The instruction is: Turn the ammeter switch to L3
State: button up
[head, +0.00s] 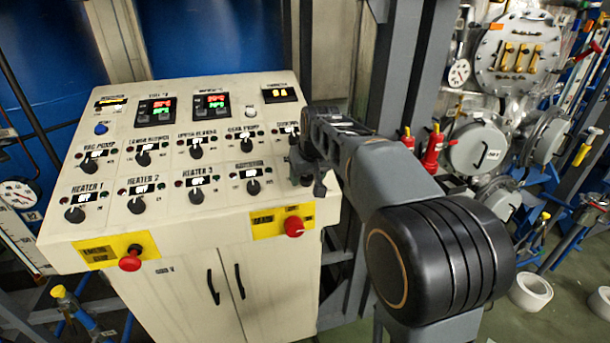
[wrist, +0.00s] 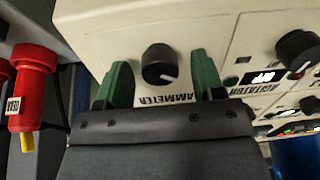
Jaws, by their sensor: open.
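The ammeter switch (wrist: 160,66) is a round black knob with a white pointer line, on the cream panel in the wrist view. The label "AMMETER" (wrist: 166,98) shows upside down beside it. My gripper (wrist: 161,76) is open, with one green finger on each side of the knob and a gap to each. Whether the fingertips reach down to the panel face is hard to tell. In the head view my gripper (head: 305,168) is at the right edge of the control panel (head: 215,232), and my arm hides the ammeter switch there.
The agitator switch (wrist: 297,50) sits right of my gripper in the wrist view. A red handle (wrist: 33,85) is at the left. In the head view, several other knobs, a red button (head: 294,226) and another red button (head: 130,261) are on the panel. Red valves (head: 432,150) stand right of it.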

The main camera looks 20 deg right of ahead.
jog(key=shift+c, duration=0.2)
jog(key=c, duration=0.9)
